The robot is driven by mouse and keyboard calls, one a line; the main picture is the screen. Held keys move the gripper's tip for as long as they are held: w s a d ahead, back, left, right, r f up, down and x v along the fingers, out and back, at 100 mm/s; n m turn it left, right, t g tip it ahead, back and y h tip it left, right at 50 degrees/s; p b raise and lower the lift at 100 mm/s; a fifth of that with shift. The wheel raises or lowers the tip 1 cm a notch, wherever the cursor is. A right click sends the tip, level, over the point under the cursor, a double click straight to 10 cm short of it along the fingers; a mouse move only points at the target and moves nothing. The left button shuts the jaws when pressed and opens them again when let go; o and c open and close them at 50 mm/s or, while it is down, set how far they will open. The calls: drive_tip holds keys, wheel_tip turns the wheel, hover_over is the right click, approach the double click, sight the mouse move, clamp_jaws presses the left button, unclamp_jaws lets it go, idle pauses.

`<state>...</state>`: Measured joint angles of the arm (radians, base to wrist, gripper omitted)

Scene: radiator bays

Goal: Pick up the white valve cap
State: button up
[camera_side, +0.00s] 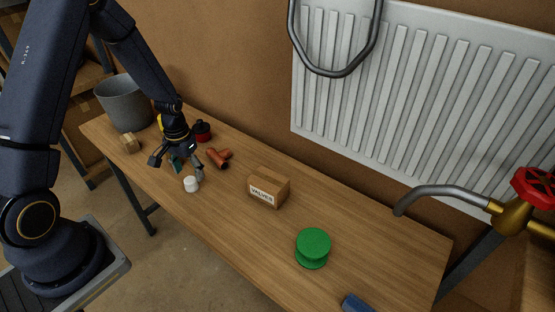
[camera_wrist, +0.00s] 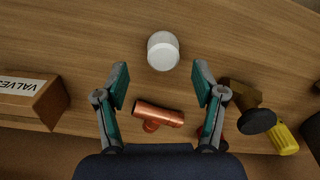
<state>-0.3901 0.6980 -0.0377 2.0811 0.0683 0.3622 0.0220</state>
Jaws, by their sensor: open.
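The white valve cap (camera_side: 191,184) stands on the wooden table near its front edge. In the wrist view the white valve cap (camera_wrist: 163,51) is a round white piece ahead of the fingertips and between their lines. My gripper (camera_side: 182,170) is open and points down above the table, close to the cap. In the wrist view my gripper (camera_wrist: 161,85) shows two teal-padded fingers spread apart with nothing between the pads. I cannot tell its exact height above the cap.
A copper tee (camera_side: 218,158) lies close behind my gripper, also in the wrist view (camera_wrist: 156,115). A box marked VALVES (camera_side: 268,188), a green spool (camera_side: 313,247), a grey bucket (camera_side: 124,103) and a brass fitting (camera_side: 129,143) stand around.

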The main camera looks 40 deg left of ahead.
sight(189, 180)
drive_tip(key=f, duration=0.4)
drive_tip(key=shift+s+a, duration=0.15)
drive_tip(key=shift+s, duration=0.1)
drive_tip(key=c, duration=0.8)
